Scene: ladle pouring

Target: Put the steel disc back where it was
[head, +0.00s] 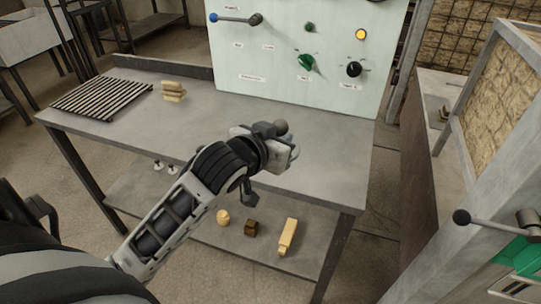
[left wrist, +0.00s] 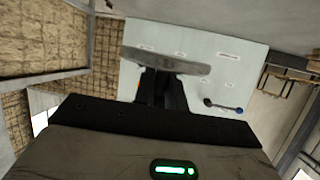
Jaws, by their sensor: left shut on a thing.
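The steel disc (left wrist: 166,61) shows edge-on in the left wrist view as a grey bar across the fingertips. My left gripper (left wrist: 164,82) is shut on it. In the head view my left gripper (head: 284,148) is above the front part of the grey workbench (head: 215,125), right of its middle. The arm and hand hide most of the disc there, so its outline is not clear. My right gripper is not in view.
A slatted rack (head: 102,98) and pale stacked blocks (head: 173,91) are on the bench's left side. A pale control panel (head: 290,60) with knobs and a lever stands behind. A ball (head: 223,217), brown cube (head: 251,228) and yellow block (head: 288,237) are on the lower shelf.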

